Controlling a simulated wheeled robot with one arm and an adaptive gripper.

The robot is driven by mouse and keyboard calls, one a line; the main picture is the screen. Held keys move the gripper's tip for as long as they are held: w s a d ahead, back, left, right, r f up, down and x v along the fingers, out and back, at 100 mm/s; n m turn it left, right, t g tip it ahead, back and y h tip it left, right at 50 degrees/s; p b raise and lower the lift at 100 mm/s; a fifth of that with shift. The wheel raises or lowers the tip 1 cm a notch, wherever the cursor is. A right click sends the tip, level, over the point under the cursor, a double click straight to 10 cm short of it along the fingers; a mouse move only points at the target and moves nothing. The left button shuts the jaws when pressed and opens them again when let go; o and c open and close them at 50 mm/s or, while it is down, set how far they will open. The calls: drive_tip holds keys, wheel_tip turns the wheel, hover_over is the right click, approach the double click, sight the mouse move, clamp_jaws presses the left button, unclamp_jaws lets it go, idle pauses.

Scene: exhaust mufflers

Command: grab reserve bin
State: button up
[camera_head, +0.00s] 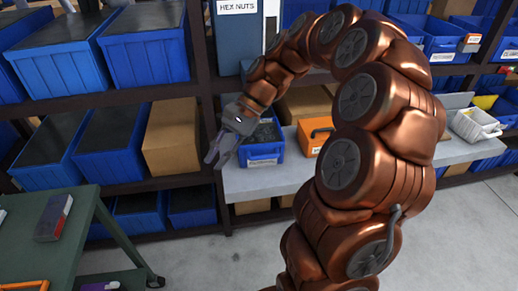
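A small blue bin (262,155) with a white label on its front stands on the light grey bench (300,177). The label is too small to read, so I cannot tell whether this is the reserve bin. Dark contents show inside it. My gripper (214,161) hangs at the bin's left side, pointing down and left, with its fingers apart and nothing between them. The gripper and wrist hide the bin's left and back part. I cannot tell whether the gripper touches the bin.
An orange bin (315,136) stands right of the blue bin. A white bin (476,125) is farther right on the bench. Shelves with large blue bins (145,45) and a cardboard box (172,138) stand left. A green cart (75,235) is front left; bare floor (210,255) lies between.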

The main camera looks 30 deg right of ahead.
drive_tip(key=w+d+f+m+t+y+b, duration=0.1)
drive_tip(key=w+d+f+m, duration=0.15)
drive_tip(key=d, duration=0.35)
drive_tip(key=w+d+f+m+t+y, duration=0.1)
drive_tip(key=w+d+m+t, duration=0.15)
drive_tip(key=w+d, duration=0.2)
drive_tip(key=m+t+y, duration=0.1)
drive_tip(key=m+t, duration=0.2)
drive_tip(key=m, duration=0.4)
approach(260, 146)
drive_tip(key=shift+w+a+f+b, duration=0.3)
drive_tip(key=shift+a+f+b, duration=0.15)
drive_tip(key=shift+a, duration=0.05)
drive_tip(key=shift+t, duration=0.25)
drive_tip(key=shift+p+x, duration=0.7)
drive_tip(key=shift+x, duration=2.6)
drive_tip(key=shift+w+a+f, duration=0.15)
drive_tip(key=shift+a, duration=0.35)
clamp_jaws()
